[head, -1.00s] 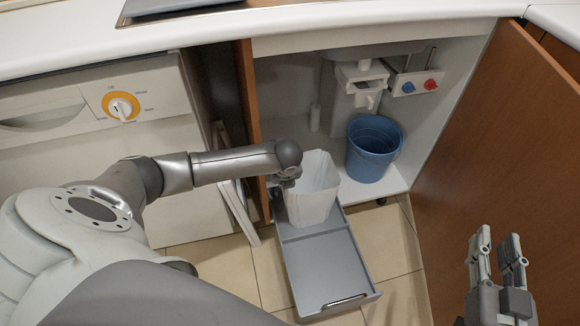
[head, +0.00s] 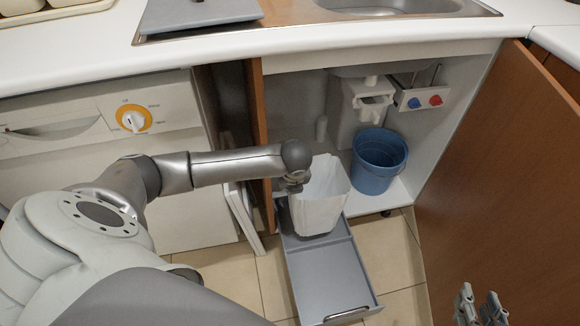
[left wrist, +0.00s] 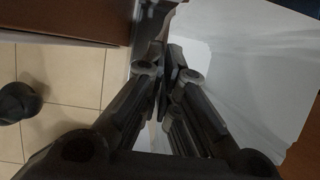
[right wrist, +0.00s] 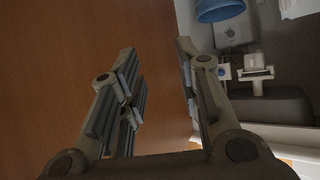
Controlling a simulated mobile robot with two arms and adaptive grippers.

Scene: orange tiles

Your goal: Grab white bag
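The white bag (head: 322,205) is an open-topped, bin-shaped white container. It stands upright at the back of a pulled-out grey drawer (head: 322,275) below the sink. My left gripper (head: 291,185) is at the bag's left upper edge. In the left wrist view the left gripper's fingers (left wrist: 167,72) are closed together at the rim, with the bag (left wrist: 245,70) filling the right side; they appear to pinch its wall, though the contact is partly hidden. My right gripper (head: 480,306) is at the lower right, away from the bag. In the right wrist view its fingers (right wrist: 155,60) are apart and empty.
A blue bucket (head: 379,165) stands in the cabinet right of the bag. An open brown door (head: 500,165) borders the right, near my right gripper. A white appliance (head: 140,170) is on the left. The counter (head: 300,50) spans above. Tiled floor is free around the drawer.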

